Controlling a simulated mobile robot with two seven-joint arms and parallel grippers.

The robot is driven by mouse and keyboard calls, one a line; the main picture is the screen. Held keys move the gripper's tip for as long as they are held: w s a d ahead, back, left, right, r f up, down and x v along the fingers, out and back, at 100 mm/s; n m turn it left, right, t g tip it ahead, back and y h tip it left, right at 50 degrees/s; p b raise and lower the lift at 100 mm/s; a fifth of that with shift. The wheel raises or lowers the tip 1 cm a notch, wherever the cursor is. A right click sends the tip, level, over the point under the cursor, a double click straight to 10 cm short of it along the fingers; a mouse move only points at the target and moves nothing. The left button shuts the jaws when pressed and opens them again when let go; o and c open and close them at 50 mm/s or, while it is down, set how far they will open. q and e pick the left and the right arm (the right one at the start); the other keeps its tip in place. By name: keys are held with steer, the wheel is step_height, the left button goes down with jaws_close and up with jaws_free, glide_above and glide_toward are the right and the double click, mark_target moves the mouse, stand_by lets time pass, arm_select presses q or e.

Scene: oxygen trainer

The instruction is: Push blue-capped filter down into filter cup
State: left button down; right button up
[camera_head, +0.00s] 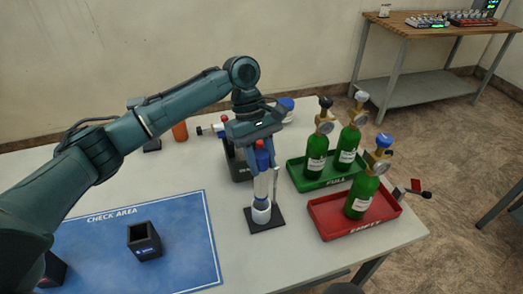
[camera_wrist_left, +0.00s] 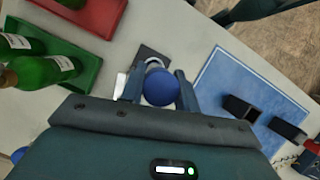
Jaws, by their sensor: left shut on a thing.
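The blue-capped filter (camera_head: 262,186) is a pale upright cylinder above a black base plate (camera_head: 266,223). Its round blue cap (camera_wrist_left: 161,87) shows from above in the left wrist view. My left gripper (camera_head: 262,160) points down over the stand and is shut on the filter, with one finger on each side of the cap. The white filter cup (camera_head: 261,213) is at the bottom of the stand, directly below the filter. The pictures do not show clearly how deep the filter sits in it. My right gripper is not in view.
A green tray (camera_head: 325,180) with two green cylinders and a red tray (camera_head: 327,220) with one cylinder stand to the right. A blue check-area mat (camera_head: 185,245) with a small black open box (camera_head: 145,241) lies to the left. A dark holder stands close behind the stand.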

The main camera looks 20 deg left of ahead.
mark_target(262, 188)
arm_select(q)
steer(key=shift+f, duration=4.75)
steer(key=c, duration=1)
jaws_free()
steer(key=shift+o, duration=0.2)
steer(key=b+v, duration=0.1)
steer(key=v, duration=1.2)
